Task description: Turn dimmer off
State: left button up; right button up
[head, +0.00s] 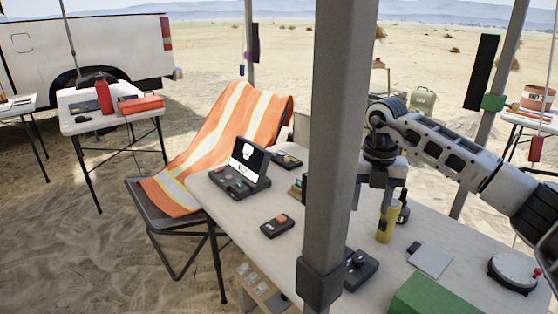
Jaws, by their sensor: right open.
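My right arm comes in from the right, and its gripper (381,198) points down over the table (312,262), just above or behind a yellow cylinder (387,223). The gripper is open; I cannot tell whether it touches the cylinder. I cannot tell for sure which thing is the dimmer. A small dark box with an orange top part (277,225) lies left of the grey post. Another dark box with a knob (360,268) lies just right of the post, partly hidden by it. My left gripper is out of view.
A thick grey post (340,130) stands in front and hides the table's middle. A screen device (243,168) stands at the table's left end. A green box (433,297), a grey pad (430,260) and a round device (513,272) are on the right. An orange-draped chair (215,140) stands behind.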

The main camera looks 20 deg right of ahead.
aim_at(358, 260)
jog(key=k, duration=1)
